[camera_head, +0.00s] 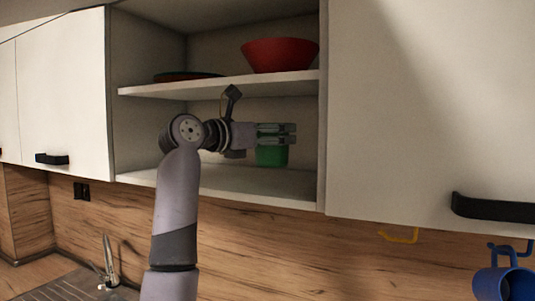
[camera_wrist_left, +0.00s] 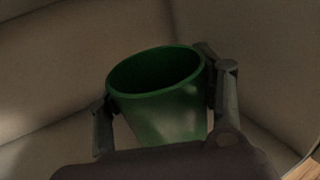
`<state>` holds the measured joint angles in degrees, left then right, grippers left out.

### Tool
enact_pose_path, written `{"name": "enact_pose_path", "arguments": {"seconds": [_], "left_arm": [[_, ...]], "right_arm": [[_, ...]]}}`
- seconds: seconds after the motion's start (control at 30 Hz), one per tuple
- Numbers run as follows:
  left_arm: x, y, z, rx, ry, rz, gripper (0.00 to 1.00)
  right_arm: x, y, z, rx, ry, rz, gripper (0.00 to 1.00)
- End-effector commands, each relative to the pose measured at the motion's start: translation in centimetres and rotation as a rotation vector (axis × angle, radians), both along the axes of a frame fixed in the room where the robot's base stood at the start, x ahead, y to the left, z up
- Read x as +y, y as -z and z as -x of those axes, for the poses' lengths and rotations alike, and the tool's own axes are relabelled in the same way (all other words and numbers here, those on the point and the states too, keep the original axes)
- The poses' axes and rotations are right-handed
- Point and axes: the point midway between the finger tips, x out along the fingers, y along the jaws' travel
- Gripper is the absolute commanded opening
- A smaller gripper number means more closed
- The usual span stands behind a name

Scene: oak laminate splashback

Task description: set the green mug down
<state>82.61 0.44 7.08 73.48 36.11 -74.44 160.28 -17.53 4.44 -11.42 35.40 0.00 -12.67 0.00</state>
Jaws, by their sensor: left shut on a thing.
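The green mug (camera_head: 271,157) is upright in the open cupboard, in the lower compartment towards its right wall. My left gripper (camera_head: 277,134) is shut on it near the rim, with the fingers across its upper part in the head view. In the left wrist view the mug (camera_wrist_left: 165,95) sits between the two fingers, its open top showing and its inside empty. The lower shelf (camera_head: 240,182) lies under the mug; I cannot tell whether the mug's base touches it. My right gripper is not in view.
A red bowl (camera_head: 280,54) and a dark plate (camera_head: 187,76) stand on the upper shelf (camera_head: 220,85), just above my gripper. Closed doors flank the opening. A blue mug (camera_head: 503,283) hangs from a hook at lower right, near an empty yellow hook (camera_head: 400,236). A tap (camera_head: 108,262) stands at lower left.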

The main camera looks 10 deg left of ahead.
Motion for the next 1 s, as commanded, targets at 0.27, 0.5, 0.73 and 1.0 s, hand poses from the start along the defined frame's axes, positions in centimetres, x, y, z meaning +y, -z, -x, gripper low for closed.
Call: {"name": "enact_pose_path", "arguments": {"seconds": [0.27,0.5,0.73,1.0], "left_arm": [[0.0,3.0,0.0,-0.001,0.000,-0.001,0.23],[0.0,4.6,0.1,-0.004,0.000,0.001,0.23],[0.0,4.7,0.0,-0.001,0.000,-0.001,0.68],[0.0,4.7,0.0,-0.001,0.000,-0.001,0.81]], "right_arm": [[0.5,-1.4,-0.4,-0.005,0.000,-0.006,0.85],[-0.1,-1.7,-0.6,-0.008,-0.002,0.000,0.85],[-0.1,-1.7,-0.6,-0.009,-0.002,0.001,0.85],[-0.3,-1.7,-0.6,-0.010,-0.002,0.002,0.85]]}}
